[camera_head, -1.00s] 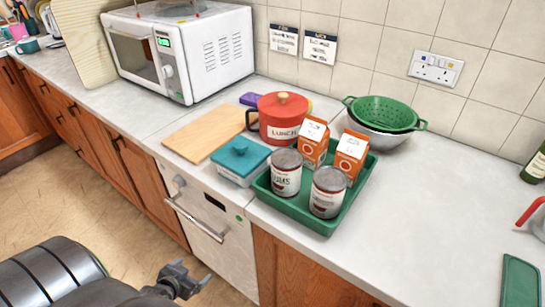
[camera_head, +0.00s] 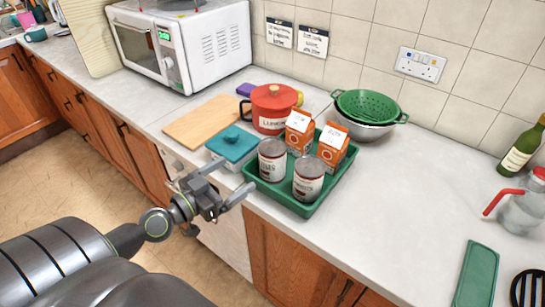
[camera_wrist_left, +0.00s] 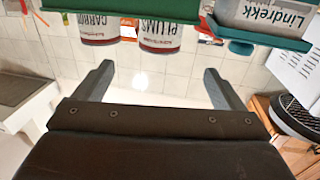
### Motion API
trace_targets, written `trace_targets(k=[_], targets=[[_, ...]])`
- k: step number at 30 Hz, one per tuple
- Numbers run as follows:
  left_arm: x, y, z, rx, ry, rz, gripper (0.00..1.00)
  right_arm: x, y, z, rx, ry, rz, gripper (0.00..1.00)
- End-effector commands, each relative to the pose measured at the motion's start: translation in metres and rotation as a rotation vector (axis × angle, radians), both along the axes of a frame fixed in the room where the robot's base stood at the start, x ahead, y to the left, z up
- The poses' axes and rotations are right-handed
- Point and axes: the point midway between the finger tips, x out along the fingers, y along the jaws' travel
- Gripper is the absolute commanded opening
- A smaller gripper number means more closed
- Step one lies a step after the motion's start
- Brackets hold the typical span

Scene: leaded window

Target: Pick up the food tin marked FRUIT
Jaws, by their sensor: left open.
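No label reading FRUIT is legible. Two silver-topped tins with white and dark-red labels stand side by side at the front of a green tray (camera_head: 283,198). The left tin (camera_head: 272,160) reads PLUMS in the wrist view (camera_wrist_left: 160,38), where it is cut off by the tray's edge. The right tin (camera_head: 308,178) reads CARRO..., partly cut off in the wrist view (camera_wrist_left: 99,35). My left gripper (camera_head: 232,178) is open and empty, at the counter's front edge just left of the tray, jaws toward the tins but apart from them. My right gripper is not in view.
Two orange cartons (camera_head: 332,147) stand behind the tins in the tray. A teal-lidded tub (camera_head: 233,145) is close left of it, with a red LUNCH pot (camera_head: 272,108) and wooden board (camera_head: 203,122) behind. A green colander (camera_head: 368,107) is behind right.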

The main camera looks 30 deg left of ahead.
Motion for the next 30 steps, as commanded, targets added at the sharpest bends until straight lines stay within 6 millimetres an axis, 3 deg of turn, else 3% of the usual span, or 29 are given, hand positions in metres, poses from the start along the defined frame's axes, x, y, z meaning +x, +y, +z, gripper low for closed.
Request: trace_targets(k=[3,15,24,30], targets=[[0.018,-0.004,0.006,-0.006,-0.003,0.003,0.91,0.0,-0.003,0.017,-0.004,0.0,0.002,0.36],[0.082,-0.02,0.005,-0.005,-0.001,0.001,0.91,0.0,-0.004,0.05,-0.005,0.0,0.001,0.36],[0.102,-0.025,0.003,-0.003,0.001,0.0,0.91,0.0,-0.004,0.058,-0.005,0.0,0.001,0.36],[0.124,-0.03,0.011,-0.004,0.0,0.0,0.91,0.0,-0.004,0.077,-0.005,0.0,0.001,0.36]])
